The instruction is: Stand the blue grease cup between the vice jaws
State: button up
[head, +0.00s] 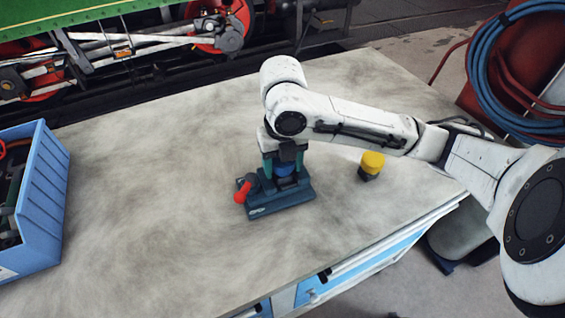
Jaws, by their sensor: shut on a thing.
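The dark blue-grey vice (294,197) with a red handle (242,192) sits on the workbench near the middle of the head view. My gripper (284,166) points down over the vice. It is shut on the blue grease cup (285,170), whose blue side shows between the fingers. The cup appears upright at the vice jaws. The gripper and vice hide its lower part, so I cannot tell whether it touches the vice bed.
A yellow-topped cup with a dark base (372,161) stands on the workbench (160,190) right of the vice. A blue crate (42,198) holding tools is at the left edge. The bench between crate and vice is clear. The tram's wheels and rods (130,45) lie behind.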

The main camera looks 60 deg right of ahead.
jog(key=shift+s+a+f+b, duration=0.1)
jog(key=shift+f+b, duration=0.15)
jog(key=shift+f, duration=0.1)
jog(key=shift+s+a+f+b, duration=0.1)
jog(key=shift+f+b, duration=0.15)
jog(key=shift+f, duration=0.1)
dwell(0.7)
jog(key=o, duration=1.4)
jog(key=shift+w, duration=0.1)
jog(key=shift+d, duration=0.1)
jog(key=shift+c, duration=1.2)
jog(key=shift+d+r+p, duration=0.2)
jog(key=shift+r+p, duration=0.9)
jog(key=shift+r, duration=0.25)
jog(key=shift+w+a+r+p, duration=0.1)
jog(key=shift+r+p, duration=1.65)
jog(key=shift+r, duration=0.7)
